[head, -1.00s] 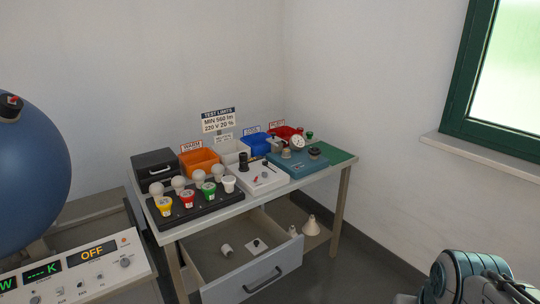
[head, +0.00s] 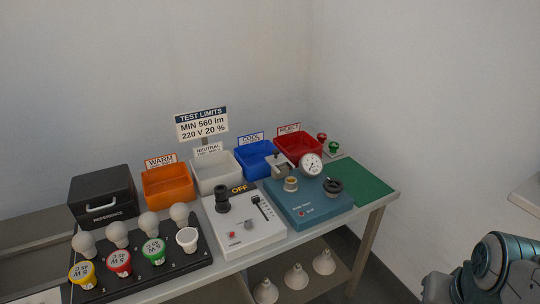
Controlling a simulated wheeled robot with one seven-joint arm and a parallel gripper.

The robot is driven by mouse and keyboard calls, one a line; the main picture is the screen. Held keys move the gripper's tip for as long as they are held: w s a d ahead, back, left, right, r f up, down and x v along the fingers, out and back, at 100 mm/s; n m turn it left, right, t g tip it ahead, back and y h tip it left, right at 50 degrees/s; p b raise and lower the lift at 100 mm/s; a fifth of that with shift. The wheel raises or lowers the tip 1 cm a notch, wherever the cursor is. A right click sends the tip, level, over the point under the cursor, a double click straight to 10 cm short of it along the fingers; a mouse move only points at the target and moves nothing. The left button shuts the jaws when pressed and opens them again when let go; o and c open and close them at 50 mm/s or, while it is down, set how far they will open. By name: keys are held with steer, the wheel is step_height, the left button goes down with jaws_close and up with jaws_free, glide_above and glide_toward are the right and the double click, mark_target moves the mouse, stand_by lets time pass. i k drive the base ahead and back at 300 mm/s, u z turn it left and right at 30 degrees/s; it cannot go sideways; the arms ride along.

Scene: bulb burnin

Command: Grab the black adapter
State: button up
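A black stepped cylinder (head: 222,199) stands upright at the left of the white tester box (head: 243,240). A dark round ring-like piece (head: 333,186) sits at the right of the teal device (head: 302,212). Either could be the black adapter; I cannot tell which from this view. Part of my teal arm shows at the lower right, well apart from both pieces. My gripper's fingers do not show.
A black rack (head: 190,264) holds several bulbs, some with coloured caps. Behind it are a black case (head: 101,194) and orange (head: 168,187), white (head: 217,173), blue (head: 257,160) and red (head: 298,147) bins. A green mat (head: 365,180) has free room. Bulbs lie below.

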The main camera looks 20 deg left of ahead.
mark_target(220, 191)
steer(key=i, duration=1.55)
steer(key=u, duration=3.7)
